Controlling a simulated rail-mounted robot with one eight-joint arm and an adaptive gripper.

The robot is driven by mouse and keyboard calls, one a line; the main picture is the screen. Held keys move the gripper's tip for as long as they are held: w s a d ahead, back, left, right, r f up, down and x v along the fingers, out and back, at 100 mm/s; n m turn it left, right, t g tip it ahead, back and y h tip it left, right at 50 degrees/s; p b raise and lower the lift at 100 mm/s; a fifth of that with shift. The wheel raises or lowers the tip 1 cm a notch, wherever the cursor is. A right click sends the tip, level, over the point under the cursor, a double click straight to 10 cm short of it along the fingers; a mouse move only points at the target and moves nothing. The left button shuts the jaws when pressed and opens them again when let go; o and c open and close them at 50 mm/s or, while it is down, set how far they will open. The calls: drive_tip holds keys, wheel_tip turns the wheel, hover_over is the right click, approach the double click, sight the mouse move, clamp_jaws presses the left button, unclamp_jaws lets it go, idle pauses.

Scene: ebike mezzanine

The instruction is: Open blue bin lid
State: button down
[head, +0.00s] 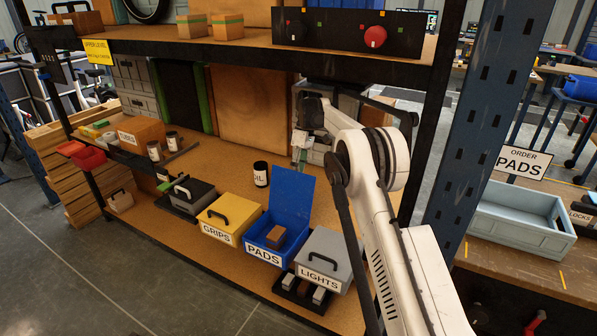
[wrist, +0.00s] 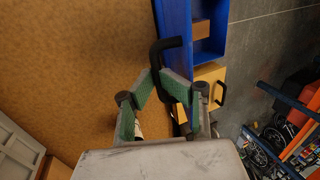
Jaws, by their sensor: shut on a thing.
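The blue bin (head: 252,243) labelled PADS stands on the lower wooden shelf between the yellow and grey bins. Its blue lid (head: 293,195) stands raised, roughly upright, at the back of the bin. A small brown box (head: 274,237) lies inside. In the wrist view the lid (wrist: 174,22) is at the top, with its black handle (wrist: 169,43) reaching down between my fingers. My gripper (wrist: 168,88) is shut on this handle. In the head view my gripper (head: 302,150) is behind and above the lid, partly hidden by my own arm.
The yellow GRIPS bin (head: 228,215) is at the left and the grey LIGHTS bin (head: 325,250) close at the right. A dark labelled can (head: 261,174) stands behind. The upper shelf (head: 230,52) and a blue post (head: 470,110) border the space.

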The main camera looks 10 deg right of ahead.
drive_tip(key=c, duration=1.8)
unclamp_jaws()
drive_tip(key=shift+w+d+f, duration=0.2)
drive_tip(key=shift+a+r, duration=0.1)
drive_tip(key=shift+s, duration=0.15)
